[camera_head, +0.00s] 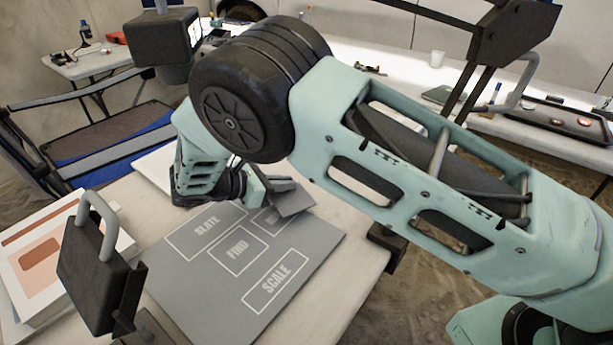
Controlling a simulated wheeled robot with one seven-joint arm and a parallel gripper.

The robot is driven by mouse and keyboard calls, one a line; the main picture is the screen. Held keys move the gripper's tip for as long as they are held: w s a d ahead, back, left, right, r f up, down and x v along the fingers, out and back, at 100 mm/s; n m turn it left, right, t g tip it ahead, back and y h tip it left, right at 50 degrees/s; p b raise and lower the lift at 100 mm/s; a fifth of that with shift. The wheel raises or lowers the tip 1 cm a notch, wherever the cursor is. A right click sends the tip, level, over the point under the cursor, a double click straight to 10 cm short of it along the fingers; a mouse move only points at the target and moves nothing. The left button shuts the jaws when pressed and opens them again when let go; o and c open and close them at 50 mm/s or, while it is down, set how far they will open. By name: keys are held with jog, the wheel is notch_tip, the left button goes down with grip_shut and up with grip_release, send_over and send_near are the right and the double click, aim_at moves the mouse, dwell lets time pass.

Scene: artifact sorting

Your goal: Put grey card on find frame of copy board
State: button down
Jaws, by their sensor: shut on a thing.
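The copy board (205,305) is a grey panel on the near table, with white outlined frames. The find frame (238,251) is in its middle and looks empty. The slate frame (206,232) is above left of it and the scale frame (275,288) below right. Another frame at the upper right is partly covered and its label is mostly hidden. My gripper (267,186) is shut on a dark grey card (293,203) at the board's upper right edge. The card overlaps that covered frame; I cannot tell whether it touches the board. My arm hides part of the gripper.
A black box-shaped fixture with a grey handle (97,268) stands at the board's left. Another hangs at the top (163,42). A stack of papers or books (40,255) lies at the left. A blue cot (115,140) is behind.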

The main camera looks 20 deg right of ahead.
jog(key=a, duration=0.2)
jog(key=s+a, duration=0.1)
jog(key=a, duration=0.4)
jog(key=shift+s+a+b, duration=0.3)
jog(key=shift+s+a, duration=0.1)
jog(key=shift+w+r+n+t, duration=0.15)
jog(key=shift+r+n+t, duration=0.35)
jog(key=shift+r, duration=0.05)
jog(key=r+n+t+y, duration=0.1)
jog(key=r+n+t+b, duration=0.1)
jog(key=n+t, duration=0.1)
jog(key=shift+w+d+r+y, duration=0.15)
jog(key=shift+w+r+y, duration=0.25)
notch_tip(320, 180, up, 2)
jog(key=a+n+t+y, duration=0.2)
jog(key=n+t+y, duration=0.1)
jog(key=n+t, duration=0.1)
jog(key=n+t+y+b, duration=0.2)
jog(key=n+y, duration=0.8)
jog(key=y, duration=0.1)
send_over(222, 257)
notch_tip(222, 257, down, 3)
jog(key=shift+f, duration=0.1)
jog(key=shift+f+b, duration=0.3)
jog(key=shift+f, duration=2.05)
